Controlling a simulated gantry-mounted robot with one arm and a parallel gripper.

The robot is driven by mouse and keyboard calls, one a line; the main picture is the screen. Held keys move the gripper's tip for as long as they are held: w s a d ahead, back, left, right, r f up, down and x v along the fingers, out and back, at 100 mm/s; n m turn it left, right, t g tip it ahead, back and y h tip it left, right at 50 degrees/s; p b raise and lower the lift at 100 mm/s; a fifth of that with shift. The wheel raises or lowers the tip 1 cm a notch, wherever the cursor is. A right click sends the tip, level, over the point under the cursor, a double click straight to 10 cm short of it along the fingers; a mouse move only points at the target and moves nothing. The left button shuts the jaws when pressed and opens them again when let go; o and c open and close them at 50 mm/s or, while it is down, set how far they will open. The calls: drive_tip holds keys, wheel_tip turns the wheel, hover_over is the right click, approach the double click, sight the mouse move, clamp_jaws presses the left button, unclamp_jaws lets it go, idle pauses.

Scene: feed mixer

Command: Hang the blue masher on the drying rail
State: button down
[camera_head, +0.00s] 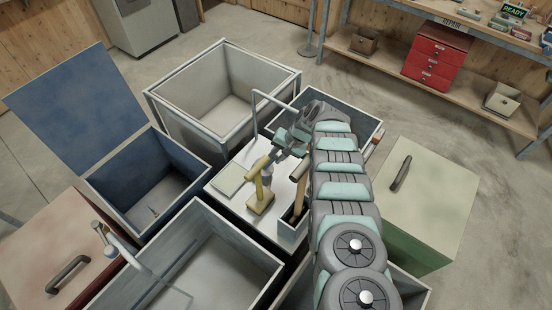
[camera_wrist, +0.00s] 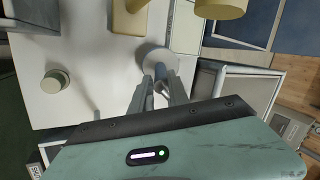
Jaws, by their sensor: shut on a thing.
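My gripper (camera_head: 277,155) is over the white worktop in the head view. A thin pale bent rod (camera_head: 254,115), probably the drying rail, rises behind the gripper.
The white worktop (camera_head: 232,204) carries a pale green board (camera_head: 229,180) and a narrow box (camera_head: 291,232) with a brown-handled tool (camera_head: 300,192). Open bins surround it: blue (camera_head: 110,205), grey-white (camera_head: 190,122) and grey (camera_head: 213,219). A green lidded chest (camera_head: 430,190) stands right.

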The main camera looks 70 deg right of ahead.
drive_tip(key=shift+w+d, duration=0.1)
drive_tip(key=shift+w, duration=0.05)
drive_tip(key=shift+f, duration=0.1)
drive_tip(key=c, duration=1.3)
unclamp_jaws()
drive_tip(key=shift+o, duration=0.2)
drive_tip(key=a+p+v, duration=0.1)
drive_tip(key=p+v, duration=0.2)
drive_tip(key=v, duration=0.9)
drive_tip(key=shift+d, duration=0.45)
